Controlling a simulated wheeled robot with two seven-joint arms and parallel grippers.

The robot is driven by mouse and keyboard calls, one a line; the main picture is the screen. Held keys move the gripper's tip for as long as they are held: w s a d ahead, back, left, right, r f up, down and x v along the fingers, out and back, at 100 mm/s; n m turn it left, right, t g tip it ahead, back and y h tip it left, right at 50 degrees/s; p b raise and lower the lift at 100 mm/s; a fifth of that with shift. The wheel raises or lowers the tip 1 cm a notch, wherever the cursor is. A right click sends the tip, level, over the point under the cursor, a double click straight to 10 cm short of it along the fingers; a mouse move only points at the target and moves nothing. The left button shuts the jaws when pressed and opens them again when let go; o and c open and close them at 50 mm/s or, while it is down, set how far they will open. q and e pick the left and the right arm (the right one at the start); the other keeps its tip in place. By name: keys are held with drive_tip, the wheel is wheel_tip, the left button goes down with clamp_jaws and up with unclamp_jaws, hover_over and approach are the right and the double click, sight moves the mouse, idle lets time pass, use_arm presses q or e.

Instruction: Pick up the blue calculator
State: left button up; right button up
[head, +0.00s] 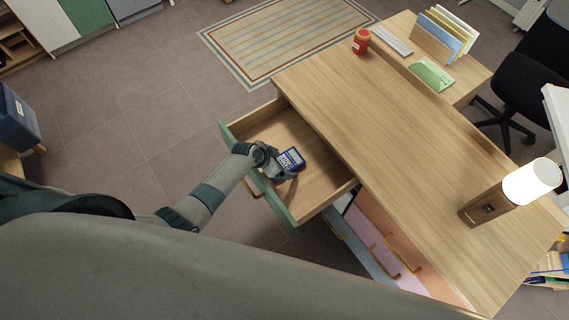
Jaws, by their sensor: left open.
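The blue calculator (291,159) lies in the open top drawer (322,186) of the wooden desk, near the drawer's front. It has a light display and pale keys. My left gripper (281,175) reaches over the green drawer front from the left and is open. Its fingers are right at the calculator's near left side and hide part of it. I cannot tell whether they touch it. My right gripper is not in view.
The desk top (400,150) is mostly clear. It holds a red jar (361,41) at the far end and a lamp (531,181) at the right. The drawer walls surround the calculator. A black office chair (530,80) stands behind the desk.

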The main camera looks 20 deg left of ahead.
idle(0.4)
use_arm(q)
drive_tip(key=c, duration=1.2)
drive_tip(key=shift+r+b, duration=0.4)
drive_tip(key=shift+r, duration=4.6)
